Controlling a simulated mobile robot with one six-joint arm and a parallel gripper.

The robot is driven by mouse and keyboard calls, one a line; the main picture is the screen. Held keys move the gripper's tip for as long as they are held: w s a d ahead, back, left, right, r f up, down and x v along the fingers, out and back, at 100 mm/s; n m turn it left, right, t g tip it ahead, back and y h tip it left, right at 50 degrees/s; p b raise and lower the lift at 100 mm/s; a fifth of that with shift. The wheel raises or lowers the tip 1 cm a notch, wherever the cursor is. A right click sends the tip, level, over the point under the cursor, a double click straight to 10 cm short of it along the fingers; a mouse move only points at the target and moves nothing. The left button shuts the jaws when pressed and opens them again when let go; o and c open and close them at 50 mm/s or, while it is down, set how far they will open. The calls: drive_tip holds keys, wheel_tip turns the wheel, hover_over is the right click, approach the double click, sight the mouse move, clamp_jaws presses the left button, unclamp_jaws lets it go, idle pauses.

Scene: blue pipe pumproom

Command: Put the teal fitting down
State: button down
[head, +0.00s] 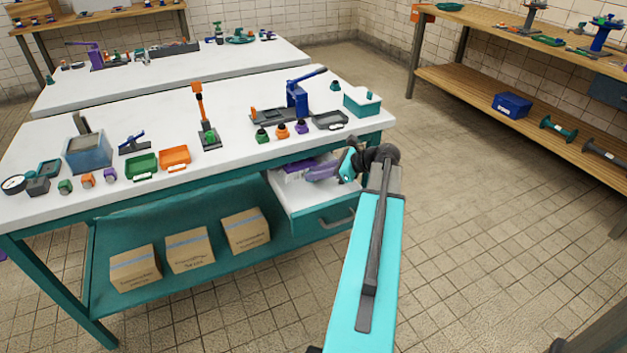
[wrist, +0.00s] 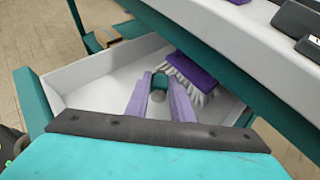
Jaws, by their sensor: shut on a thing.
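The teal fitting (wrist: 160,80) is a small dark green-teal piece between the tips of my gripper's purple fingers (wrist: 158,88) in the wrist view. My gripper is shut on it. The fitting shows over the inside of an open white drawer (wrist: 85,82); I cannot tell whether it touches the drawer floor. In the head view my gripper (head: 322,172) reaches in at the drawer (head: 312,202) under the near bench's right end. The fitting cannot be made out there.
A purple brush with white bristles (wrist: 192,76) lies in the drawer just right of the fitting. The bench top (head: 235,165) overhangs the drawer's back part. On it stand a teal box (head: 362,102), a grey tray (head: 329,120) and several small fittings. The tiled floor to the right is clear.

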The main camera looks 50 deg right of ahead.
drive_tip(key=f, duration=0.2)
drive_tip(key=shift+w+d+f+b, duration=0.1)
drive_tip(key=shift+w+f+b, duration=0.1)
drive_tip(key=shift+f+b, duration=0.15)
drive_tip(key=shift+w+f, duration=0.2)
drive_tip(key=shift+f, duration=0.1)
drive_tip(key=c, duration=1.5)
unclamp_jaws()
drive_tip(key=shift+c, duration=0.2)
drive_tip(key=shift+s+d+r, duration=0.1)
drive_tip(key=shift+s+r, duration=0.05)
drive_tip(key=shift+r, duration=0.05)
drive_tip(key=p+v, duration=0.1)
drive_tip(key=v, duration=1)
drive_tip(key=shift+s+d+r, duration=0.1)
drive_tip(key=shift+s+r, duration=0.05)
drive_tip(key=shift+s, duration=0.15)
